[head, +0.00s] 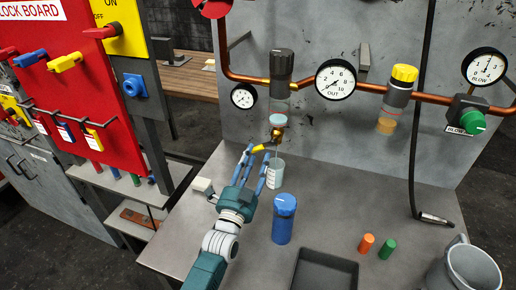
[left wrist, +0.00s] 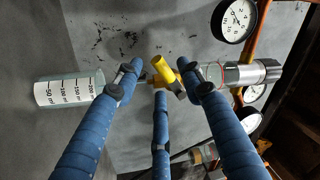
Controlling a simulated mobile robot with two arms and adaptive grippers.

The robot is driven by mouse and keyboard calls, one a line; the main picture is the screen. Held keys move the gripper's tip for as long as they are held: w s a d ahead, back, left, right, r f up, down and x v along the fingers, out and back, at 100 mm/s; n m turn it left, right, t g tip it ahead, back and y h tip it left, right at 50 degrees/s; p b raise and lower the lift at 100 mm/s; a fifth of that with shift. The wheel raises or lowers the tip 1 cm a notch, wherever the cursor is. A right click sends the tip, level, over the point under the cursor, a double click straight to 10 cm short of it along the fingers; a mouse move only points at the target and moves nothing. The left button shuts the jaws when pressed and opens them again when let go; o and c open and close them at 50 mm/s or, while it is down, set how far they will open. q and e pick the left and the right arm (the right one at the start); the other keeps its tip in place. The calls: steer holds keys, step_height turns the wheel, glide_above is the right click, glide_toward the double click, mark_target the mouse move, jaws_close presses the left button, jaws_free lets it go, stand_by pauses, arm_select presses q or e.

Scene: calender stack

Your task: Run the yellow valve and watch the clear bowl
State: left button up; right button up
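The yellow valve handle (head: 261,148) sticks out left from a brass drain fitting below the clear bowl (head: 279,104). The bowl hangs under a black-topped unit on the copper pipe, with pale bluish liquid low in it. My left gripper (head: 256,161) has its blue fingers spread just below and left of the valve. In the left wrist view the yellow valve (left wrist: 164,69) shows between the fingertips; contact cannot be told. The clear bowl (left wrist: 212,73) is partly behind a finger there. A graduated beaker (head: 275,174) stands under the drain. My right gripper is not in view.
A blue-capped bottle (head: 284,220), a dark tray (head: 324,272), orange (head: 366,244) and green (head: 387,249) plugs and a metal mug (head: 470,268) stand on the bench. Gauges and a yellow-capped unit (head: 398,88) line the pipe. A red lock board (head: 75,90) stands left.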

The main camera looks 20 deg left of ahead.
mark_target(259, 150)
arm_select(q)
steer(key=shift+x, duration=1.85)
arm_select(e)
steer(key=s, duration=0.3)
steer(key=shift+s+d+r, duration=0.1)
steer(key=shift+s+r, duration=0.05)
